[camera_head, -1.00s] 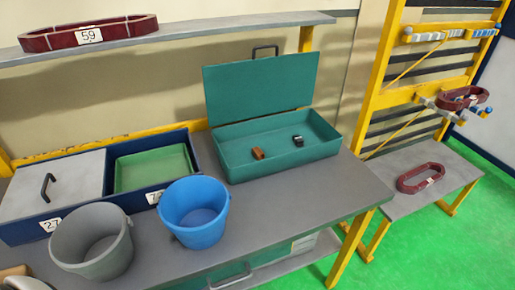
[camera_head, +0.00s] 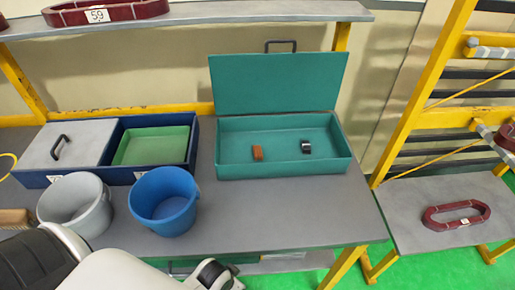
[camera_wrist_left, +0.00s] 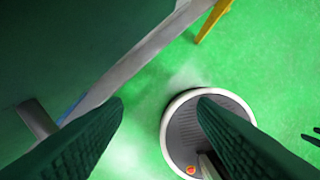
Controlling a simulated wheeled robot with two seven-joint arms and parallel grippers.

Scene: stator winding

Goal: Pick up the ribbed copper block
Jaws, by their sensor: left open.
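The copper block (camera_head: 257,153), small and orange-brown, lies on the floor of the open teal box (camera_head: 283,169), left of the middle; its ribs are too small to make out. A dark block with a lighter top (camera_head: 306,146) lies to its right in the same box. My left gripper (camera_wrist_left: 160,106) is open and empty in the left wrist view, with green floor below and between its dark fingers. No block shows in that view. In the head view my white and black arm is low at the bottom left, well away from the box. My right gripper is not seen.
The teal box's lid stands raised at the back. A blue bucket (camera_head: 165,208), a grey bucket (camera_head: 76,212) and a navy bin with a green tray (camera_head: 192,165) stand left of it. The bench top (camera_head: 290,215) before the box is clear. A shelf (camera_head: 230,13) runs above.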

